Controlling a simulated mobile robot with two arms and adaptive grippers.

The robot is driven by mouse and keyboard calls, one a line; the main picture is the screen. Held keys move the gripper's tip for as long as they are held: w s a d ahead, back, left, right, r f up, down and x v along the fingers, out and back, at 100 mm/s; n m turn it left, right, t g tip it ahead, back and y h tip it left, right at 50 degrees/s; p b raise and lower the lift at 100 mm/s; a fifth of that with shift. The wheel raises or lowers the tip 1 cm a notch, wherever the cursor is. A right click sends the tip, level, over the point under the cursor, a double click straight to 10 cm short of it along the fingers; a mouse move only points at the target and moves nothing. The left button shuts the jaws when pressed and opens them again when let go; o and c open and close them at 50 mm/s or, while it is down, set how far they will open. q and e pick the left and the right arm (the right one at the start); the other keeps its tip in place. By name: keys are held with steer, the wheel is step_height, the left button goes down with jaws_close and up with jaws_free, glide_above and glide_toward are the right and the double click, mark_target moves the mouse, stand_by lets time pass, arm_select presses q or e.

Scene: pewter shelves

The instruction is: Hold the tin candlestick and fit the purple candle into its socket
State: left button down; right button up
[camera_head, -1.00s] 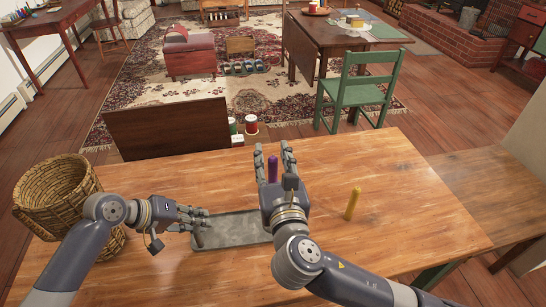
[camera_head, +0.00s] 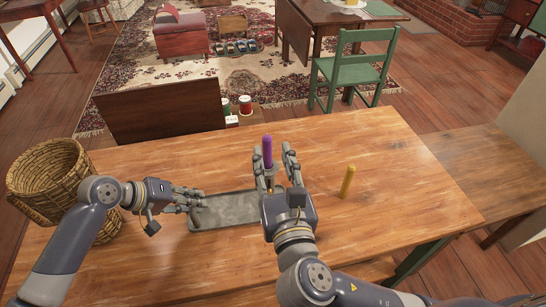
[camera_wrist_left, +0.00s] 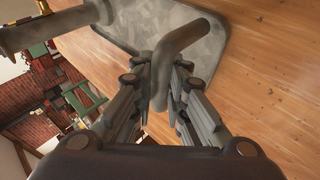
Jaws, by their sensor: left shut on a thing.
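The grey tin candlestick (camera_head: 232,211) is a long shallow tray lying on the table. Its curved handle (camera_wrist_left: 182,48) is at the left end, and a grey tubular socket (camera_wrist_left: 55,27) shows in the left wrist view. My left gripper (camera_head: 196,203) is shut on the handle; its fingers also close around it in the left wrist view (camera_wrist_left: 160,88). The purple candle (camera_head: 267,152) stands upright at the tray's right end, apparently in the socket; its lower end is partly hidden. My right gripper (camera_head: 277,160) has its fingers spread on both sides below the candle's top.
A yellow candle (camera_head: 347,182) stands on the wooden table (camera_head: 400,200) right of my right gripper. A wicker basket (camera_head: 48,178) is at the left edge. The table's right part is clear. A green chair (camera_head: 355,70) stands beyond the table.

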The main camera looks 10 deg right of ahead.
arm_select(q)
steer(key=c, duration=1.5)
jaws_free()
steer(key=v, duration=1.2)
steer(key=shift+s+d, duration=0.1)
